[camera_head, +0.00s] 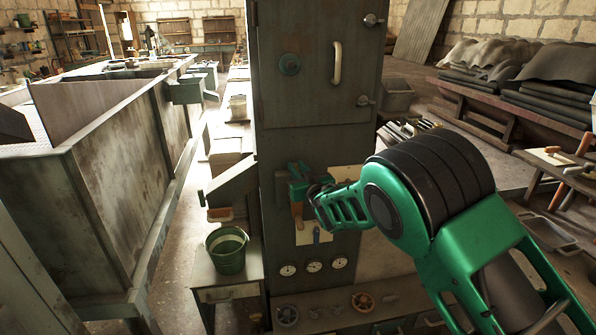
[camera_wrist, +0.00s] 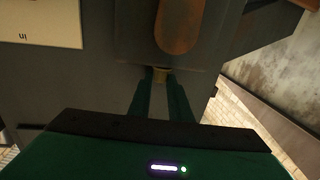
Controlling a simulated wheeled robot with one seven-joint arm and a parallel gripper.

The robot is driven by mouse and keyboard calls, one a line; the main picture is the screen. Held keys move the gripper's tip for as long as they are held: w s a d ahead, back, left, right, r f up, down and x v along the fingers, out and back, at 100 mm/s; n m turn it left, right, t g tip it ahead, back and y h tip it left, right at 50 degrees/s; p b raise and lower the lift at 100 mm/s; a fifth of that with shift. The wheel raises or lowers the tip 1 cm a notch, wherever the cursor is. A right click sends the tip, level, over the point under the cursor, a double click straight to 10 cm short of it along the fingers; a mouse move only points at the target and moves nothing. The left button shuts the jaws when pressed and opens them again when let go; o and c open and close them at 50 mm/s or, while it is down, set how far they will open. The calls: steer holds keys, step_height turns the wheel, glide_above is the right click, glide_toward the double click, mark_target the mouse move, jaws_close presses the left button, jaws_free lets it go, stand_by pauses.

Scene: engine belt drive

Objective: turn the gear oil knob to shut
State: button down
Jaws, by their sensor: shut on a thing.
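My gripper (camera_wrist: 162,79) reaches the front panel of the tall grey cabinet (camera_head: 315,100). An orange-brown rounded handle (camera_wrist: 180,25) is close to the fingertips on the same panel. In the head view my wrist and gripper hide the knob.
A pale label plate (camera_wrist: 40,22) is beside the fingers, its text cut off. Below are several round gauges (camera_head: 314,266) and handwheels (camera_head: 363,302). A green bucket (camera_head: 227,252) stands left of the cabinet. A large metal tank (camera_head: 110,190) is further left.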

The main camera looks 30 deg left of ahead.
steer(key=shift+w+d+f+n+g+y, duration=0.15)
steer(key=shift+w+d+n+g+y, duration=0.05)
steer(key=shift+n+g+y, duration=0.35)
steer(key=shift+s+a+g, duration=0.1)
steer(key=shift+g, duration=0.15)
steer(key=c, duration=1.6)
jaws_free()
steer(key=shift+c, duration=0.2)
steer(key=v, duration=1)
steer(key=shift+s+d, duration=0.15)
steer(key=shift+d, duration=0.2)
